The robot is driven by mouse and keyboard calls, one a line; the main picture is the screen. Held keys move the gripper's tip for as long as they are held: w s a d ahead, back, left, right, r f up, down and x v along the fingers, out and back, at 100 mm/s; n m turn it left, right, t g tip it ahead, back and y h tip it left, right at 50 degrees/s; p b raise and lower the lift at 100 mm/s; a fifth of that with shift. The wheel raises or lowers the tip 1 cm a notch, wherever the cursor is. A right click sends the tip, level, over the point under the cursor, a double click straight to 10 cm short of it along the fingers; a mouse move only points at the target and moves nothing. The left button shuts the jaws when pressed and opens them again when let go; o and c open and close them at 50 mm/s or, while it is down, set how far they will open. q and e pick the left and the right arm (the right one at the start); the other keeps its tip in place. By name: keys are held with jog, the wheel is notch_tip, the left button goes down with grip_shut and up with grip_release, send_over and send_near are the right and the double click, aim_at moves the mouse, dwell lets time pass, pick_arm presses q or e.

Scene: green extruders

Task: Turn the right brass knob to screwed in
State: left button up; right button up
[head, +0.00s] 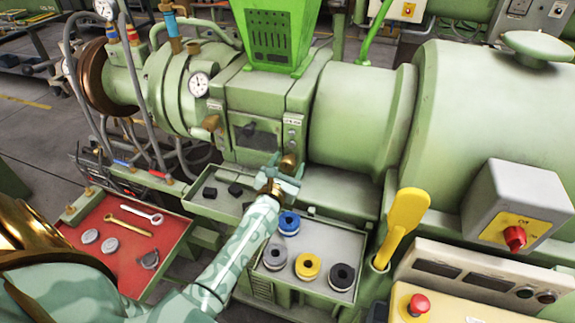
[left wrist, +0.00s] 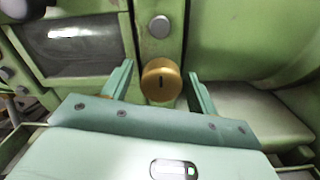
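The right brass knob (head: 289,161) is on the lower right of the machine's green front block. In the left wrist view the round knob (left wrist: 161,80) faces me, with a short dark upright slot in its middle. My left gripper (head: 284,174) is in front of it. Its two fingers (left wrist: 161,88) stand on either side of the knob, with small gaps to it. The gripper is open. How deep the fingers reach past the knob is hard to tell. The left brass knob (head: 211,122) sits on the machine's left part. My right gripper is not in view.
A grey tray with blue (head: 289,222), yellow (head: 307,266) and other rings lies below, beside my left forearm. A red tray (head: 92,262) with wrenches is at left. A yellow handle (head: 403,222) and a red-knobbed control box (head: 520,205) stand at right.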

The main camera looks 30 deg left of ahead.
pick_arm(q)
jog(key=c, duration=0.9)
jog(key=shift+c, duration=0.2)
